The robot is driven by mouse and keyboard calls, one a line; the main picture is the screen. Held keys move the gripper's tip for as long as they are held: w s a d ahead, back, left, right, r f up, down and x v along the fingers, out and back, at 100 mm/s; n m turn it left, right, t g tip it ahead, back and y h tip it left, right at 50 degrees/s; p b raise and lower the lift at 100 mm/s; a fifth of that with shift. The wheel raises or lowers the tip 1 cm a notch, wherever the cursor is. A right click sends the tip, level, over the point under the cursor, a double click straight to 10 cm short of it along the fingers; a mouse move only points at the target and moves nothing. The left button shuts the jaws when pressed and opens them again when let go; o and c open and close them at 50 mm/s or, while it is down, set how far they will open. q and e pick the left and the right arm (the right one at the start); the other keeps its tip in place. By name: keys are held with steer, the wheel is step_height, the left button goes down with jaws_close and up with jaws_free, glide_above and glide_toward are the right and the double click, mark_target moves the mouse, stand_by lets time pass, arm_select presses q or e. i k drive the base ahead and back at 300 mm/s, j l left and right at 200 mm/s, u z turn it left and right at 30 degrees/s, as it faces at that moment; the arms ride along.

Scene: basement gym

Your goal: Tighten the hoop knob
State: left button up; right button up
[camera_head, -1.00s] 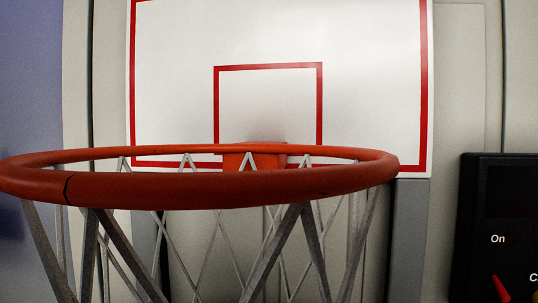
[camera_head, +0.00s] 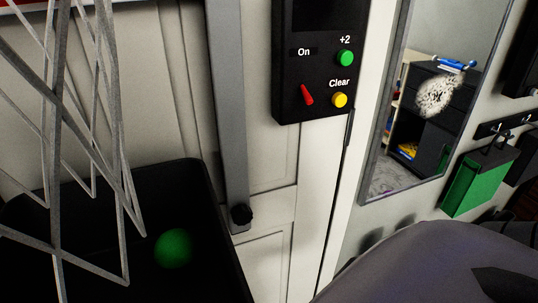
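A black knob (camera_head: 241,214) sits at the lower end of a grey vertical post (camera_head: 228,110), against the pale panelled wall. Nothing is touching the knob. Neither of my grippers is in view.
A black bin (camera_head: 215,215) with a green ball (camera_head: 173,248) stands left of the knob. Above right is a black control box (camera_head: 290,75) with a red switch, green button and yellow button. A mirror (camera_head: 425,100) and a green box (camera_head: 480,180) are farther right.

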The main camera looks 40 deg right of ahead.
mark_target(242, 214)
steer(key=z, duration=1.1)
steer(key=l+u, duration=0.15)
steer(key=u, duration=0.3)
steer(key=l+u, duration=0.15)
steer(key=u, duration=0.3)
steer(key=k+l+u, duration=0.1)
steer(key=l+u, duration=0.15)
steer(key=k+l+u, duration=0.25)
steer(key=l, duration=0.15)
steer(key=k+l+u, duration=0.1)
steer(key=l, duration=0.25)
steer(key=k+l+u, duration=0.1)
steer(key=l, duration=0.25)
